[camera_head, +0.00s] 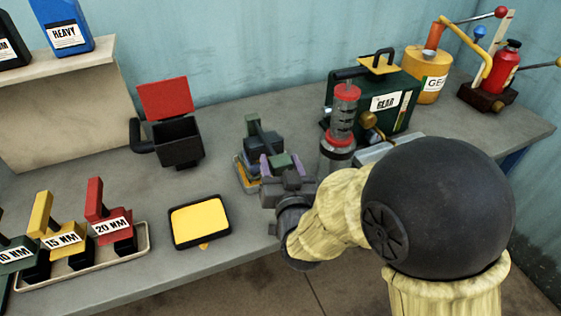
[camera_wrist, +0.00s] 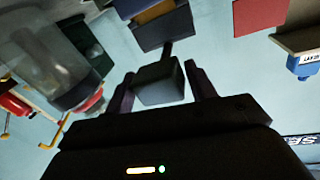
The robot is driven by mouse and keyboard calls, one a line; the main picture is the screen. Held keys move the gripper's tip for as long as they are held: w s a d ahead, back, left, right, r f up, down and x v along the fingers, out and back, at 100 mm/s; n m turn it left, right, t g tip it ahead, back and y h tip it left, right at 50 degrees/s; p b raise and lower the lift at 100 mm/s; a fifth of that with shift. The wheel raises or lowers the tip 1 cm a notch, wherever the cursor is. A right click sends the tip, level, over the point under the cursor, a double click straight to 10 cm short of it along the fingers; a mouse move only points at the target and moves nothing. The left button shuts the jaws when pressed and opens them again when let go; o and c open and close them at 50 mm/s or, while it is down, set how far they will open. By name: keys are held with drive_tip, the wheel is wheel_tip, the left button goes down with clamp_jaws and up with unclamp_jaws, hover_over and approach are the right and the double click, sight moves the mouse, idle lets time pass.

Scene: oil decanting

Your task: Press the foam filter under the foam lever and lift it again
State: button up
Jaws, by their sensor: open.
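The foam lever (camera_head: 262,142) is a dark press with an upright arm, standing mid-bench in the head view. A strip of yellow-orange foam filter (camera_head: 245,183) shows in a pale tray beneath it; most of it is hidden. My gripper (camera_head: 281,163) is at the lever's near side, its purple fingers apart on either side of a dark greenish grip block. In the wrist view, my gripper (camera_wrist: 159,72) is open, with the grip block (camera_wrist: 158,84) between the fingers. I cannot tell whether the fingers touch it. The orange foam filter (camera_wrist: 155,11) shows at the top there.
A yellow pad in a black tray (camera_head: 201,221) lies front left. A black box with a red lid (camera_head: 177,142) is behind left. Torque-labelled blocks (camera_head: 108,222) stand far left.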

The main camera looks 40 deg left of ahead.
clamp_jaws()
idle(0.3)
drive_tip(key=shift+r, duration=0.15)
